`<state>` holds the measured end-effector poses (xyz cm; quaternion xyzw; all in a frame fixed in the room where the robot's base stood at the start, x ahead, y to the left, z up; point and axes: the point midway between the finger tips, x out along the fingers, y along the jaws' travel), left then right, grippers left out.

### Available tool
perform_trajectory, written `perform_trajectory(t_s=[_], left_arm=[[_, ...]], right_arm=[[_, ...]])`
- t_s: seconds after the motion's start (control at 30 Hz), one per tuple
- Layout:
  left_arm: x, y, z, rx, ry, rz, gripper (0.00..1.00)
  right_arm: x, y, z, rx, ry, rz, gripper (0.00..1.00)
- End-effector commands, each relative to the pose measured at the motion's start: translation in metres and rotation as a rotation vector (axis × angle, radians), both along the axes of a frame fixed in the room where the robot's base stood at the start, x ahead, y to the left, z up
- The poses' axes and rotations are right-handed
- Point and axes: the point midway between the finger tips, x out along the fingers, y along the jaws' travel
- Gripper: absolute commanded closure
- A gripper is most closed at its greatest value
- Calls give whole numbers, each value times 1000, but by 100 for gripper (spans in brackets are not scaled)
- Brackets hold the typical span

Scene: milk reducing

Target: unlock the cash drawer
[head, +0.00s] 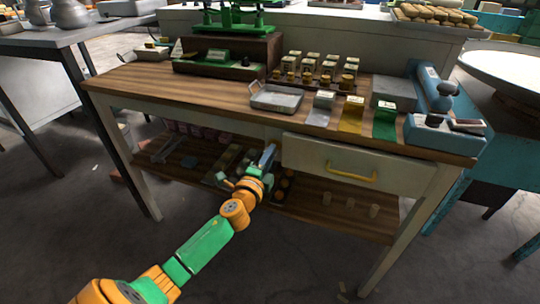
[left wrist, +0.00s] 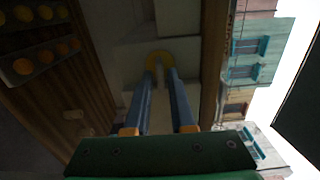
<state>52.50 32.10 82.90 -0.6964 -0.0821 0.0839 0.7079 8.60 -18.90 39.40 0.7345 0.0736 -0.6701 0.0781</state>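The drawer (head: 350,166) under the right part of the wooden counter has a pale front and appears closed. Its yellow handle (head: 350,174) is on the front. My left gripper (head: 268,156) is just left of the drawer front, below the counter edge, pointing up and to the right. In the left wrist view its two blue fingers (left wrist: 160,85) are apart with nothing visible held between them. A yellow arch, seemingly the handle (left wrist: 159,57), shows beyond the fingertips; I cannot judge the distance. No lock or key is clearly visible. My right gripper is not in view.
The counter (head: 225,92) holds a metal tray (head: 275,98), several small jars, coloured packets and a blue device (head: 440,130). A lower shelf (head: 325,207) with small items lies below the drawer. Floor in front is mostly clear.

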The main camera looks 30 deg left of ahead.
Motion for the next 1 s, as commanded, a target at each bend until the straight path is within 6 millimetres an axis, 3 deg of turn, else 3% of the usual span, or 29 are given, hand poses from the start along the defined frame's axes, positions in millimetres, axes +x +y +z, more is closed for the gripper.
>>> perform_trajectory(t_s=[0.17,0.6,1.0], left_arm=[[-4,-1,0,-1,1,0,78],[-66,-16,-1,0,2,-1,78],[-69,-17,0,0,0,0,78]], right_arm=[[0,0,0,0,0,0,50],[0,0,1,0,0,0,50],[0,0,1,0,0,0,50]])
